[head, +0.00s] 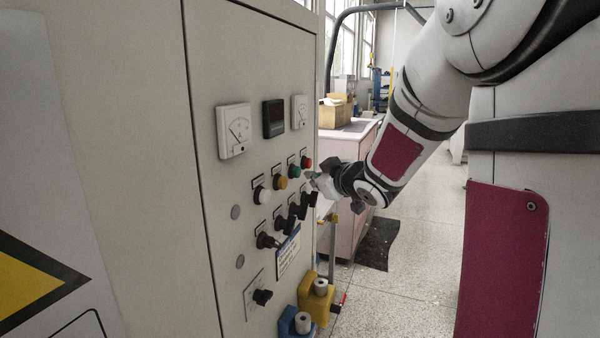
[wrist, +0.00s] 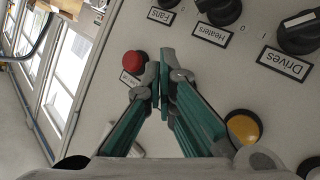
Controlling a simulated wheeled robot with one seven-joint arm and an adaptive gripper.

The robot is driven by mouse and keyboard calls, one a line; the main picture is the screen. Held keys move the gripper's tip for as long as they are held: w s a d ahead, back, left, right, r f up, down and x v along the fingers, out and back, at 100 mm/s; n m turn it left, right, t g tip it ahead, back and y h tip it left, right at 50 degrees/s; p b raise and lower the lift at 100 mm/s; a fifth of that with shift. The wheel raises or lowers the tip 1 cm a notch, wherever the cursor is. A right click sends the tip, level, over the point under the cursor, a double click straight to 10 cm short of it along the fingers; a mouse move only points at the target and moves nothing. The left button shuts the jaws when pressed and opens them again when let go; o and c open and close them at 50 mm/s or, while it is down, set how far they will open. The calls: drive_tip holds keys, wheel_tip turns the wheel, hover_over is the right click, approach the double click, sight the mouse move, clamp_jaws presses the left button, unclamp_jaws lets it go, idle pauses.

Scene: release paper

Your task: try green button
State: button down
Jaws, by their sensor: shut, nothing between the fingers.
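The green button (head: 294,171) is on the grey panel in the head view, in a slanting row between the red button (head: 306,162) and the yellow button (head: 280,183). My gripper (head: 313,176) is shut and empty, close to the panel just right of the green button; I cannot tell whether it touches anything. In the wrist view my gripper (wrist: 162,85) has its teal fingers together, between the red button (wrist: 132,63) and the yellow button (wrist: 242,129). The green button does not show there; the fingers seem to hide it.
Black knobs (head: 281,225) sit below the buttons; some show in the wrist view, including the Drives knob (wrist: 299,33). A white button (head: 261,195) ends the row. Meters (head: 234,131) are above. A yellow padlock-like block (head: 317,298) is low on the panel. Floor (head: 420,250) is open at right.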

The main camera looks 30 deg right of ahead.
drive_tip(key=shift+s+d, duration=0.1)
drive_tip(key=shift+s+d+p, duration=0.7)
drive_tip(key=shift+s+d, duration=0.05)
drive_tip(key=shift+s, duration=0.2)
drive_tip(key=shift+s+d+p, duration=0.7)
drive_tip(key=shift+s+d, duration=0.05)
drive_tip(key=shift+s, duration=0.2)
